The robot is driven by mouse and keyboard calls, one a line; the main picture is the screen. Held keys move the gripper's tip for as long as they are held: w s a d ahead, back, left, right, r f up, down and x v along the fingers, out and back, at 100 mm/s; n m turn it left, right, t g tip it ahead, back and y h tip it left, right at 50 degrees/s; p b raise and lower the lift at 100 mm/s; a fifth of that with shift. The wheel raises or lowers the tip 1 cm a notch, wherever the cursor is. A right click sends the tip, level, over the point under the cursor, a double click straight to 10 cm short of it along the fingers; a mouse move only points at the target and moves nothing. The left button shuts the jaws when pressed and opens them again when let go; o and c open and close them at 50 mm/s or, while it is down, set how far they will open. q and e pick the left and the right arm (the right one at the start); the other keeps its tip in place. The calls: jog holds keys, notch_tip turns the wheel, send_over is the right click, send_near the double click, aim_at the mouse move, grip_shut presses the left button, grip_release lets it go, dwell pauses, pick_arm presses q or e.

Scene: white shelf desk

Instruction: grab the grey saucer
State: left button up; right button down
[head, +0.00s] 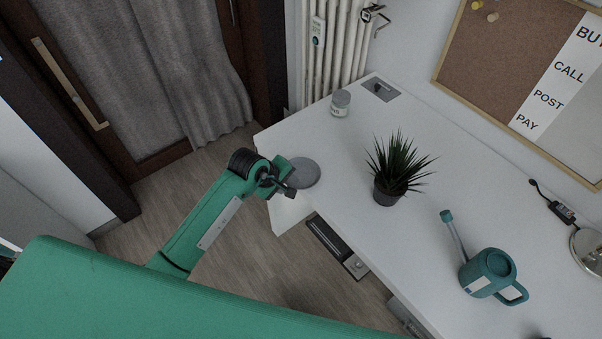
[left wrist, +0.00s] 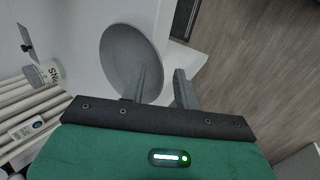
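The grey saucer (head: 304,171) is a flat round disc at the left corner of the white desk. In the left wrist view the saucer (left wrist: 128,52) lies just ahead of my left gripper (left wrist: 158,86). That gripper is open, with its two fingers apart. One finger overlaps the saucer in that view and the other is to the right of its rim. In the head view my left gripper (head: 287,186) is at the saucer's near left edge. I cannot tell whether a finger touches it. My right gripper is not in view.
The white desk (head: 345,220) holds a small jar (head: 340,103), a potted plant (head: 387,192) and a teal watering can (head: 487,273). A radiator (head: 340,45) stands behind the desk corner. The desktop between saucer and plant is clear.

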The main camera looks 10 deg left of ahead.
pick_arm(q)
jog(key=shift+f, duration=0.15)
grip_shut()
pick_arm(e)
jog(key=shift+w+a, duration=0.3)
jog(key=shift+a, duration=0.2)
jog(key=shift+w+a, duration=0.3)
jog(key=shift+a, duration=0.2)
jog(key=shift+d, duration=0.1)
